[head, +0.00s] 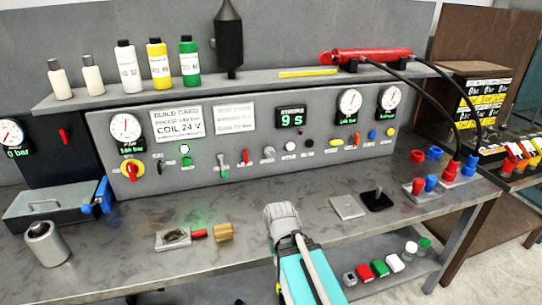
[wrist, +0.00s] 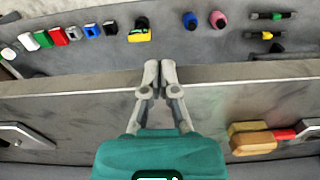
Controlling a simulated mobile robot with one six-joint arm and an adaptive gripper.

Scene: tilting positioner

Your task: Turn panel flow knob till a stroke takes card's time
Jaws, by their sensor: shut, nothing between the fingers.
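The grey panel (head: 225,160) carries a row of knobs and levers: a red-and-yellow knob (head: 131,169) at left, a green-based one (head: 194,170), a red lever (head: 245,157) and a grey knob (head: 268,152). Their labels are too small to read, so I cannot tell which is the flow knob. The build card (head: 177,123) reads "COIL 24 V"; a paler card (head: 235,117) beside it is unreadable. The stroke display (head: 291,117) reads 9 s. My gripper (wrist: 160,70) is shut and empty over the bench's front edge, away from the panel; its fingers are unclear in the head view.
A red cylinder (head: 370,56) with black hoses lies on the upper shelf.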

